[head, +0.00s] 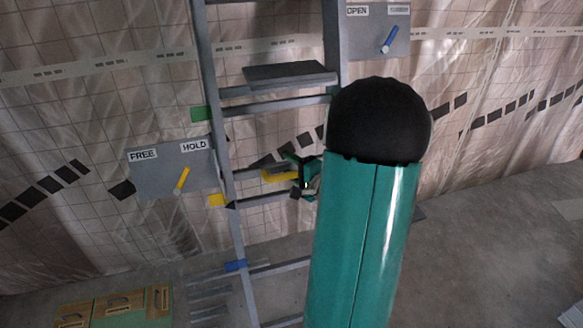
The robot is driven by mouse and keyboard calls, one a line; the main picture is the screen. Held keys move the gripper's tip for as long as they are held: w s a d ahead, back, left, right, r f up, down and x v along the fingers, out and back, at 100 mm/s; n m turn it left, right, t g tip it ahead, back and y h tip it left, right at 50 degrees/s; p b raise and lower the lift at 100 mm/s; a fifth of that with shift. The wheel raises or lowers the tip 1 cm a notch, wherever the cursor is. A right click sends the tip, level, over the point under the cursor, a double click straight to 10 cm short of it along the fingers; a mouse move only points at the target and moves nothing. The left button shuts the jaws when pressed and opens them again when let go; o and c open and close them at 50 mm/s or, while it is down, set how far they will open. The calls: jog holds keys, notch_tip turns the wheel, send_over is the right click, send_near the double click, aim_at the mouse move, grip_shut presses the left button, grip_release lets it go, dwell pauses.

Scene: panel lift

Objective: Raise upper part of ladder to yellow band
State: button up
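The grey ladder (213,75) stands upright against the tiled wall. Its left rail side carries a green band (200,113), a yellow band (217,200) and a blue band (236,265), from top to bottom. A small dark pointed mark (230,205) is beside the yellow band. A yellow piece (276,176) lies along a rung in the middle. My gripper (298,178) is at the right end of this piece, between the rails. My teal arm partly hides the gripper and the right rail, so contact and finger opening are unclear.
A grey panel (150,172) marked FREE and HOLD has a yellow lever (182,179), its upper end toward HOLD. Another panel (365,28), marked OPEN, has a blue lever (390,40). A dark step (290,75) juts from the ladder. Wooden drawers (115,309) stand lower left.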

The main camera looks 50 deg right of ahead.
jog(key=shift+r, duration=0.1)
jog(key=s+a+r, duration=0.1)
jog(key=s, duration=1.2)
jog(key=shift+s+a, duration=0.3)
jog(key=shift+s, duration=0.05)
